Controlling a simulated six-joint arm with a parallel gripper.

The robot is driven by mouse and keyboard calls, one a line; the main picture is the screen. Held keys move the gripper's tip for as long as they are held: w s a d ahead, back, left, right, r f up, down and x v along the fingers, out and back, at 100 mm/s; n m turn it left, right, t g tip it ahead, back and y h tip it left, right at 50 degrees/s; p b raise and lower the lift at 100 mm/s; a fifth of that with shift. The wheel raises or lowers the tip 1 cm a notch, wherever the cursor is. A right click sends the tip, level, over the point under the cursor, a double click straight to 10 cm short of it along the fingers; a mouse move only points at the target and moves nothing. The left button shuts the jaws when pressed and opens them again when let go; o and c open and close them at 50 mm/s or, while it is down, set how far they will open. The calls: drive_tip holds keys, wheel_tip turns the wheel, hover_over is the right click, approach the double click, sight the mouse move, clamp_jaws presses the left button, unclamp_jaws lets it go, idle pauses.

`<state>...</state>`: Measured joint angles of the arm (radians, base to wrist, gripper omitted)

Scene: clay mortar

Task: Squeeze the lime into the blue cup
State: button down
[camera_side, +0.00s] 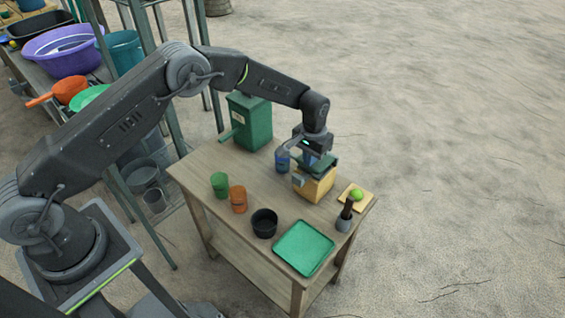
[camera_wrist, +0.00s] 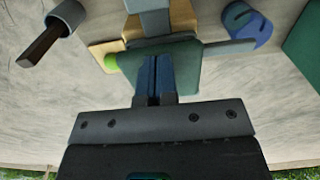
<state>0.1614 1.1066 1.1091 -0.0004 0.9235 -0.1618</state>
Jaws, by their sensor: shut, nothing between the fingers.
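The green lime (camera_side: 356,194) sits on a small wooden board (camera_side: 366,203) at the table's right end; the lime also shows in the wrist view (camera_wrist: 111,63). The blue cup (camera_side: 282,161) stands left of a wooden block-like press with a green top (camera_side: 318,187), and appears at upper right in the wrist view (camera_wrist: 246,27). My gripper (camera_side: 309,160) is shut and empty, its blue fingers (camera_wrist: 154,78) over the press's green top. I cannot tell whether they touch it. The cup's inside is hard to make out.
A mortar with a dark pestle (camera_side: 344,222) stands near the board. A green tray (camera_side: 304,248), black bowl (camera_side: 264,223), orange cup (camera_side: 238,199) and green cup (camera_side: 219,184) are on the table's near side. A tall green box (camera_side: 250,121) stands at the back.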

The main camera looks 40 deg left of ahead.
wheel_tip(320, 180, up, 8)
idle(0.9)
drive_tip(key=s+a+r+t, duration=0.1)
drive_tip(key=s+a+r, duration=0.2)
drive_tip(key=s+r, duration=0.55)
drive_tip(key=s+a+r+t, duration=0.25)
drive_tip(key=s+r, duration=0.25)
drive_tip(key=r, duration=0.7)
drive_tip(key=s+a+t, duration=0.1)
drive_tip(key=s, duration=1)
drive_tip(key=s+a+r+t, duration=0.1)
drive_tip(key=s+a, duration=0.1)
drive_tip(key=s, duration=0.9)
drive_tip(key=shift+a, duration=0.3)
